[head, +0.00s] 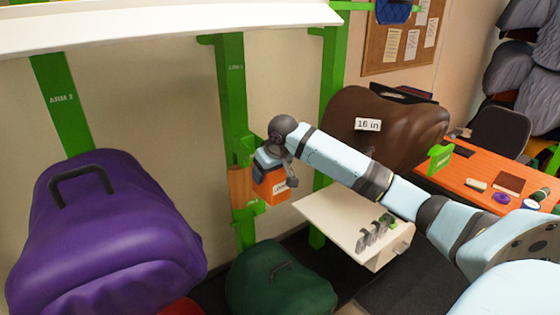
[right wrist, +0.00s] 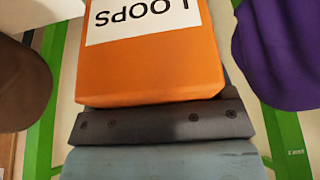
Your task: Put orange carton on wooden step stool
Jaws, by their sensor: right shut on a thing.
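The orange carton (head: 270,190) is in the grip of my right gripper (head: 268,163), held up in the air in front of a green rack post. It has a white label on its side. In the right wrist view the carton (right wrist: 155,65) fills the upper middle, its label reading LOOPS upside down, against the dark finger bar of my right gripper (right wrist: 160,124). No wooden step stool is clearly visible. My left gripper is out of view.
A purple saddle (head: 105,235) is at left, a dark green one (head: 280,282) low in the middle, and a brown saddle (head: 385,130) behind my arm. A cream table (head: 335,218) holds small grey items. An orange desk (head: 470,180) stands at right.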

